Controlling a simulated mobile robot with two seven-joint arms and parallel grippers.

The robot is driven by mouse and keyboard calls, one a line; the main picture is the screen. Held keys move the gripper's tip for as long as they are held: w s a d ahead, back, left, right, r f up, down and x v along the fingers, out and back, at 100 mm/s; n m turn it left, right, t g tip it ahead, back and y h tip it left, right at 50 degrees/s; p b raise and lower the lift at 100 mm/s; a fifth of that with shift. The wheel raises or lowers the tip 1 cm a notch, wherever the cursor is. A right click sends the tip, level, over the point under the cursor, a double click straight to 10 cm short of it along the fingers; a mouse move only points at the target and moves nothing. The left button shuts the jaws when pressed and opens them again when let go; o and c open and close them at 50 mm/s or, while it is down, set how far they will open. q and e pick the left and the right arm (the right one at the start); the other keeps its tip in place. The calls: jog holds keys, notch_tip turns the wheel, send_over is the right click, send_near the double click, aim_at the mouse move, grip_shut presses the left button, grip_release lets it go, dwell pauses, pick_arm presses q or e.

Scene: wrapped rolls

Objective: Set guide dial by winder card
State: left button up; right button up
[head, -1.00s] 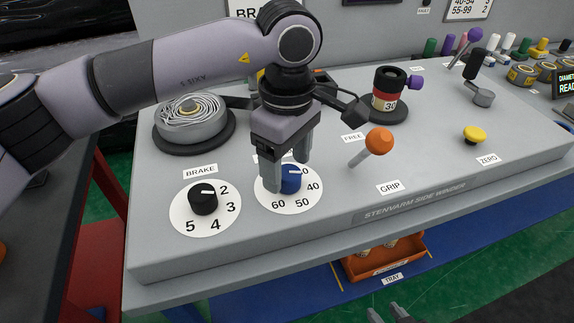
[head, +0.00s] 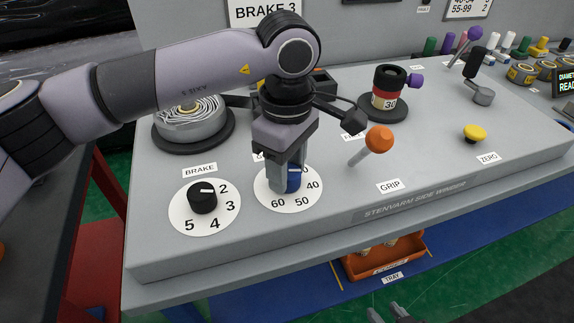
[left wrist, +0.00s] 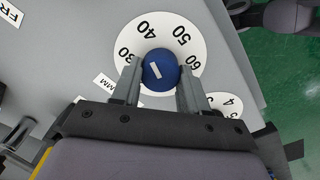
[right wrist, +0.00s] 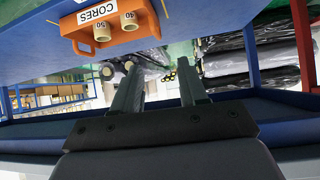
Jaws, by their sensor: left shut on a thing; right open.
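The guide dial is a blue knob (head: 293,183) on a white scale plate (head: 277,205) showing 40, 50 and 60 on the winder's sloping top. My left gripper (head: 287,185) points down and is shut on this knob. In the left wrist view the knob (left wrist: 160,71) sits between both fingertips (left wrist: 160,75), with a white pointer mark; the number it points to is unclear. A card reading BRAKE 3 (head: 264,10) is on the back panel, partly behind my left arm. A second card (head: 467,8) is cut off. My right gripper (right wrist: 160,90) is open and empty.
The black brake dial (head: 203,198) is just left of the guide dial. An orange-knobbed grip lever (head: 378,140) stands to the right, with a yellow zero button (head: 474,135) beyond. A core with red band (head: 388,92) stands behind. An orange tray (head: 385,262) is below.

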pick_arm(q)
jog(key=shift+f+n+b, duration=0.1)
jog(key=shift+n+b, duration=0.55)
jog(key=shift+n, duration=0.35)
jog(key=n+b, duration=0.1)
jog(key=n, duration=0.2)
jog(key=shift+b, duration=0.4)
jog(key=n+b, duration=0.1)
jog(key=n, duration=0.1)
jog(key=shift+n, duration=0.4)
jog(key=shift+n+b, duration=0.35)
jog(key=shift+n, duration=0.85)
pick_arm(e)
jog(key=shift+w+a+f, duration=0.15)
jog(key=shift+a+f, duration=0.05)
jog(key=shift+f, duration=0.55)
jog(key=shift+w+a+f, duration=0.15)
jog(key=shift+a+f, duration=0.05)
jog(key=shift+f, duration=0.55)
jog(key=shift+a, duration=0.1)
pick_arm(q)
jog(key=o, duration=1.1)
jog(key=shift+c, duration=0.2)
